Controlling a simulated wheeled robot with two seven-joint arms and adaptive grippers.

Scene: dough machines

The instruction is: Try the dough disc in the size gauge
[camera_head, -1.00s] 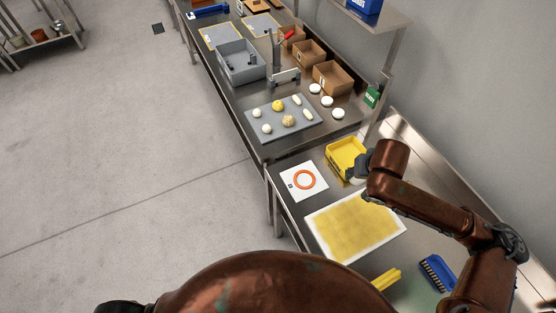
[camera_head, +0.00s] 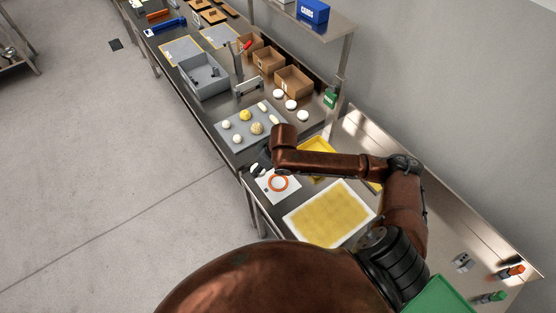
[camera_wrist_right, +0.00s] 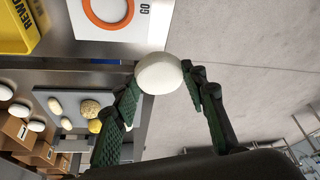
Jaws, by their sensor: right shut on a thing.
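The white dough disc (camera_wrist_right: 160,73) is gripped between the fingers of my right gripper (camera_wrist_right: 160,88) in the right wrist view. In the head view my right gripper (camera_head: 262,164) is over the left edge of the gauge card, and the disc is mostly hidden there. The size gauge is an orange ring (camera_head: 271,186) on a white card; it also shows in the right wrist view (camera_wrist_right: 86,13), where the card reads "GO". In that view the disc is beside the card's lower right edge, apart from the ring. My left gripper is not in view.
A yellow bin (camera_head: 321,145) marked "REW..." stands behind my right forearm. A white-rimmed yellow mat (camera_head: 290,219) lies in front of the gauge. A grey tray (camera_head: 226,128) with dough pieces and several white discs (camera_head: 291,104) lie beyond, near cardboard boxes (camera_head: 293,84).

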